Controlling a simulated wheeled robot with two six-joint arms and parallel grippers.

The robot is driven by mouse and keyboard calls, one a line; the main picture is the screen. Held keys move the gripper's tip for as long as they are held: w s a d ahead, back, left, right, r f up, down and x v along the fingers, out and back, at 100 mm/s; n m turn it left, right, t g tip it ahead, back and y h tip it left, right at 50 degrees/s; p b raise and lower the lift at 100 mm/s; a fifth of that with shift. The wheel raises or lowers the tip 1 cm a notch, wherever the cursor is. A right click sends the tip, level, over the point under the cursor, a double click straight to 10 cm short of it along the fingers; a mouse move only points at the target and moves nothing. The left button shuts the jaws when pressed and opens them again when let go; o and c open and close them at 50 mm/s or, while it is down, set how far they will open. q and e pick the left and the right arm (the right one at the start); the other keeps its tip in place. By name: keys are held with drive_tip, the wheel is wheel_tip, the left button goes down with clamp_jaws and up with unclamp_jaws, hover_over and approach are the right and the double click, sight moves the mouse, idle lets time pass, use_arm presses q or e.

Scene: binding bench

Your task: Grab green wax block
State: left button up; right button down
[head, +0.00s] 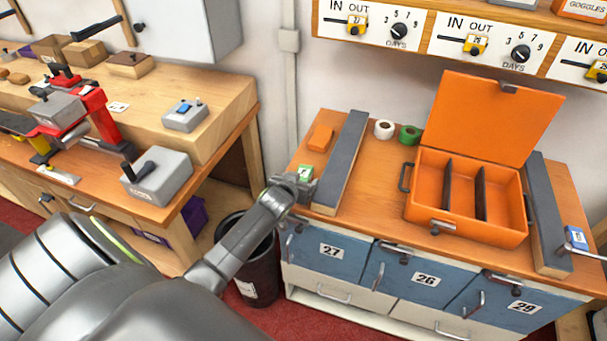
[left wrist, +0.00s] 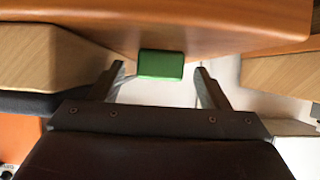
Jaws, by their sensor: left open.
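The green wax block (head: 305,171) is a small piece at the left end of the orange-brown bench top, near its front edge. In the left wrist view the green block (left wrist: 161,64) shows as a plain green rectangle between the two fingertips. My left gripper (head: 301,187) is open around it, with a visible gap on each side in the left wrist view (left wrist: 161,72). Part of the block is hidden by the gripper in the head view. My right gripper is not in view.
A grey-topped wooden bar (head: 343,160) lies just right of the block. An orange block (head: 320,138) is behind it. White (head: 384,129) and green (head: 409,134) rolls stand farther back. An open orange case (head: 465,215) stands to the right. A dark bin (head: 255,265) is below on the floor.

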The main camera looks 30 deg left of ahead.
use_arm(q)
drive_tip(key=shift+w+a+f, duration=0.15)
drive_tip(key=shift+w+f, duration=0.25)
drive_tip(key=shift+w, duration=0.2)
drive_tip(key=shift+c, duration=0.4)
drive_tip(key=c, duration=1.1)
drive_tip(key=shift+o, duration=0.2)
